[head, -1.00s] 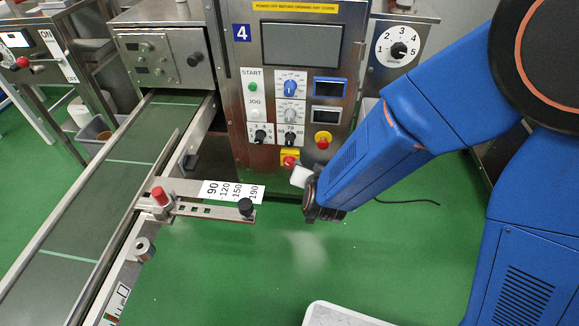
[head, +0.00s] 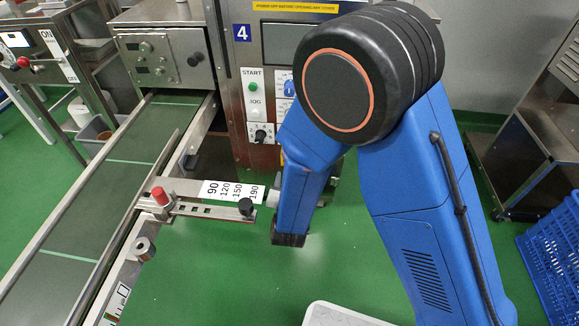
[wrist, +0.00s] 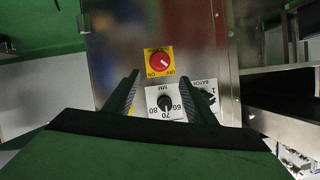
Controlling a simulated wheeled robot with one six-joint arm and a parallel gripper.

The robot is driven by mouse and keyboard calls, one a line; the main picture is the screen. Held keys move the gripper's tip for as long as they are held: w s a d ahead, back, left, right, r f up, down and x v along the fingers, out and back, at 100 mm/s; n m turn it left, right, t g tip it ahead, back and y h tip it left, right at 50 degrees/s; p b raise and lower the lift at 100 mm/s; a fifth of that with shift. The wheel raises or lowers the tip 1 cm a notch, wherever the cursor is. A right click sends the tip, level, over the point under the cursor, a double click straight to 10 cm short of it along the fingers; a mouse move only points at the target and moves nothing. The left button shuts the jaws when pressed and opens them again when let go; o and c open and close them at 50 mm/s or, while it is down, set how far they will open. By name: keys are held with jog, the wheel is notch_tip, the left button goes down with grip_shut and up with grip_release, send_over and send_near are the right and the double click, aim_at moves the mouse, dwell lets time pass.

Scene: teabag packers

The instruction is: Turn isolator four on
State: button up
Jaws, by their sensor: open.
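Isolator four is a red rotary knob (wrist: 160,62) on a yellow plate marked ON and OFF, on the steel front of the machine labelled 4 (head: 242,32). It shows upside down in the wrist view, with a pale mark on the knob's lower right, on the OFF side. In the head view my blue arm hides it. My gripper (wrist: 161,78) is open and empty, its two dark fingers pointing towards the panel. The knob appears between and beyond the fingertips, apparently untouched.
A black knob on a MM scale (wrist: 165,102) shows between the fingers, with a batch dial (wrist: 207,92) beside it. A conveyor (head: 95,190) with a guide bracket (head: 215,208) stands left of my arm. A blue crate (head: 550,250) is at right.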

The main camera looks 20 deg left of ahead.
jog(key=x, duration=1.1)
jog(key=shift+w, duration=0.3)
jog(key=shift+a, duration=0.1)
jog(key=c, duration=1)
